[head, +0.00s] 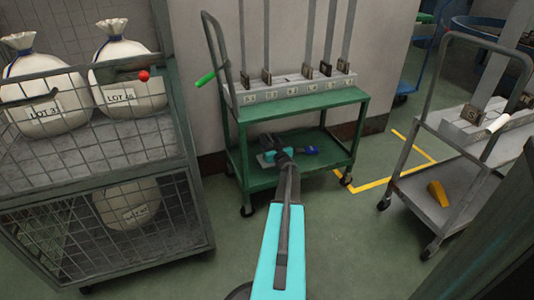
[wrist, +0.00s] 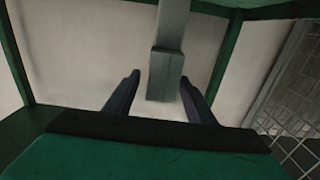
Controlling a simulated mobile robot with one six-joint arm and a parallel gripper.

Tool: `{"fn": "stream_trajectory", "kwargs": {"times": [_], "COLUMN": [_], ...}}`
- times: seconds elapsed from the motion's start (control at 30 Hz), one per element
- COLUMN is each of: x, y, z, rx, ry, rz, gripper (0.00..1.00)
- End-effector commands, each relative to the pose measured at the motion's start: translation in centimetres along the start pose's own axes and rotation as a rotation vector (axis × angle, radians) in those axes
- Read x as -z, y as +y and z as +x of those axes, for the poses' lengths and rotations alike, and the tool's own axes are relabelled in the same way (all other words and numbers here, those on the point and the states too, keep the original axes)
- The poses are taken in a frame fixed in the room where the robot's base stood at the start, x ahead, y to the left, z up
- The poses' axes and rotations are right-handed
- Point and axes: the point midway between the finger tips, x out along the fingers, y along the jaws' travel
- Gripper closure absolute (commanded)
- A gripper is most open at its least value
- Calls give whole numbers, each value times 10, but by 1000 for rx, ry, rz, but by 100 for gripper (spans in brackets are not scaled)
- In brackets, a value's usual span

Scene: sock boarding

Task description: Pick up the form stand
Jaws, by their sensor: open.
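My gripper (wrist: 160,80) is open, its two dark fingers apart in the wrist view. A grey bar with a wider blunt end (wrist: 166,73) shows between the fingers. It may be part of the form stand, but I cannot tell for sure, and no contact is clear. In the head view my arm reaches to the lower shelf of a green cart (head: 330,157). Small grey and blue parts show around its end there, and the arm hides part of that spot. A dark green edge (wrist: 160,158) fills the bottom of the wrist view.
A grey rack (head: 290,92) with labelled slots and tall posts stands on the cart's top. A wire-mesh cage (head: 95,258) with tied sacks (head: 128,75) stands left. A grey cart (head: 415,200) stands right, with a yellow object (head: 438,193). Floor between is clear.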

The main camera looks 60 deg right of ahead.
Motion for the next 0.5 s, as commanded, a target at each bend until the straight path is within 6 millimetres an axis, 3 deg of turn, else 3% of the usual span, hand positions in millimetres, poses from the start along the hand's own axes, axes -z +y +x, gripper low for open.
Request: {"fn": "stream_trajectory", "kwargs": {"times": [0.13, 0.5], "x": [0, 0], "y": [0, -1], "z": [9, 10], "rx": [1, 1], "ry": [0, 0], "rz": [-1, 0], "gripper": [50, 50]}}
